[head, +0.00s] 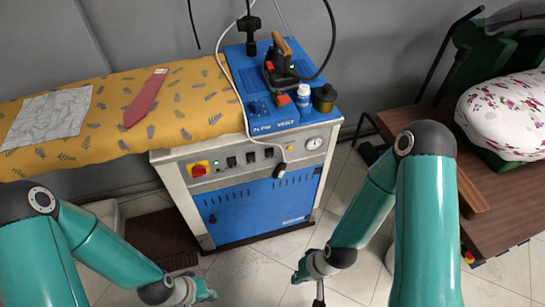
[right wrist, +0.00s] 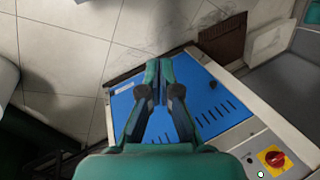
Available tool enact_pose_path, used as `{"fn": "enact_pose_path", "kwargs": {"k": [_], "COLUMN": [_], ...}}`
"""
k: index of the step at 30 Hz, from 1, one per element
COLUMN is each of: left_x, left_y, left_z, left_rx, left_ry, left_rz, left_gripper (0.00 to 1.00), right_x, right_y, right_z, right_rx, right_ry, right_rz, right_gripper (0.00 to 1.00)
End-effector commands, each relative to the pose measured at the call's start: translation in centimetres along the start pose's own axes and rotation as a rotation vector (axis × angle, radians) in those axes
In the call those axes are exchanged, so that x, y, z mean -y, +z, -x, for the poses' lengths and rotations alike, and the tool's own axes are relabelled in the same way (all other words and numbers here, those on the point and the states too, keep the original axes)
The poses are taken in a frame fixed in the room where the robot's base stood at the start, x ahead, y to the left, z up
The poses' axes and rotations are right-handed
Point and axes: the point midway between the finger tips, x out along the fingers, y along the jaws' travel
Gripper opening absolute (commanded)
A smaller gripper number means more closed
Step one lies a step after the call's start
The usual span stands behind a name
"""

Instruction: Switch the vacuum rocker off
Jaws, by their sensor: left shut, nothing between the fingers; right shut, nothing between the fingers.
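The ironing station's control panel (head: 215,172) carries a row of small black rocker switches (head: 250,157) in the head view. Their labels and positions are too small to read, so I cannot tell which is the vacuum rocker. My left gripper (head: 207,294) is shut and empty, low in front of the cabinet. My right gripper (head: 310,284) is shut and empty, in front of and below the cabinet's right side, apart from the panel. In the right wrist view its closed fingers (right wrist: 160,68) show over the blue door; the rockers are not visible there.
A red rotary knob on a yellow plate (head: 199,169) sits left of the rockers. A gauge (head: 314,143) and a hanging cable plug (head: 280,170) are at the right. The iron (head: 280,65) and bottles stand on top. A brown bench (head: 400,122) is at right.

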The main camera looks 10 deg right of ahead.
Motion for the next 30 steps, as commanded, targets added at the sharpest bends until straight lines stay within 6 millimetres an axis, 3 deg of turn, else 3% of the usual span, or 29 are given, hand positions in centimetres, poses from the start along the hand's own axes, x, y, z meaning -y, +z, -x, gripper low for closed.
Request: {"fn": "enact_pose_path", "kwargs": {"k": [6, 11, 16, 20, 24, 30], "left_x": [0.2, 1.3, 3.4, 5.2, 7.1, 9.8], "left_y": [0.0, -0.1, -0.1, -0.1, -0.1, -0.2], "left_z": [-0.6, -3.5, -9.3, -14.4, -19.7, -27.2], "left_rx": [0.0, -0.001, 0.0, 0.0, 0.0, 0.0], "left_ry": [0.0, 0.0, 0.0, 0.0, 0.0, 0.0], "left_rz": [0.0, 0.0, 0.0, 0.0, 0.0, 0.0], "left_gripper": [0.0, 0.0, 0.0, 0.0, 0.0, 0.0], "right_x": [-0.1, -0.2, -0.4, 0.1, 1.1, 2.8], "right_y": [-0.5, -3.0, -8.6, -13.4, -17.6, -21.7], "right_z": [-0.4, -2.2, -4.5, -5.3, -4.9, -2.9], "right_rx": [-0.015, -0.103, -0.301, -0.493, -0.695, -0.964], "right_ry": [0.0, 0.007, 0.049, 0.128, 0.258, 0.528], "right_rz": [0.02, 0.14, 0.419, 0.683, 0.955, 1.289], "right_gripper": [0.0, 0.0, 0.0, 0.0, 0.0, 0.0]}}
